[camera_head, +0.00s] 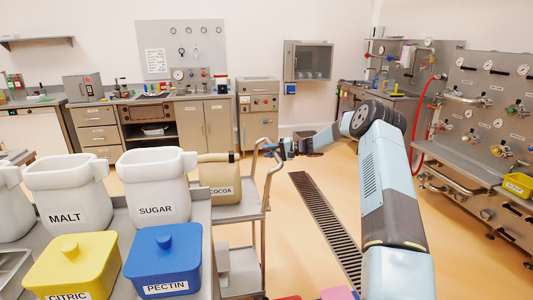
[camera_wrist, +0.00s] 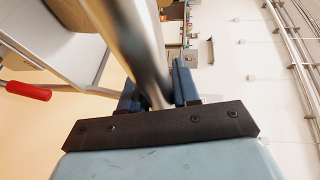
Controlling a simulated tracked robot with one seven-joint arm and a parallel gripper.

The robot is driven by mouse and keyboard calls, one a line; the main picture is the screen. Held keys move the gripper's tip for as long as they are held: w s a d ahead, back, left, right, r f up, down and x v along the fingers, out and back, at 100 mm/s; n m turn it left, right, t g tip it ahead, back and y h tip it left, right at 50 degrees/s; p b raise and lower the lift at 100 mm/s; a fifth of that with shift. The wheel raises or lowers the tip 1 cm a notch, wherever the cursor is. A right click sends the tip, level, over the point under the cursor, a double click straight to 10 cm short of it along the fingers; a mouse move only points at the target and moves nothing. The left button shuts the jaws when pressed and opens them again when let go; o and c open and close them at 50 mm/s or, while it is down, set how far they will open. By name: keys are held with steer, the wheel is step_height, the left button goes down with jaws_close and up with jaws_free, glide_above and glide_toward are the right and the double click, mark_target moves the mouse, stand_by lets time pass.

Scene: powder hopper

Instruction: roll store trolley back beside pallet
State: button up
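The store trolley (camera_head: 238,213) is a grey metal cart left of centre in the head view, with a tan COCOA container (camera_head: 220,178) on its upper deck. Its tubular push handle (camera_head: 276,172) rises at its right end. My gripper (camera_head: 279,149) is at the top of this handle. In the wrist view the handle tube (camera_wrist: 137,45) runs between the blue fingers of my gripper (camera_wrist: 158,92), which appear closed around it. The trolley's near lower part is partly hidden by the bench. I cannot make out a pallet.
A bench (camera_head: 200,211) with white MALT (camera_head: 68,192) and SUGAR (camera_head: 157,187) containers and yellow and blue boxes stands close at left. A floor grate (camera_head: 325,225) runs through open floor right of the trolley. A gauge panel (camera_head: 480,110) stands at right.

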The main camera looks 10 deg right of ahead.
steer(key=shift+f, duration=0.15)
jaws_close()
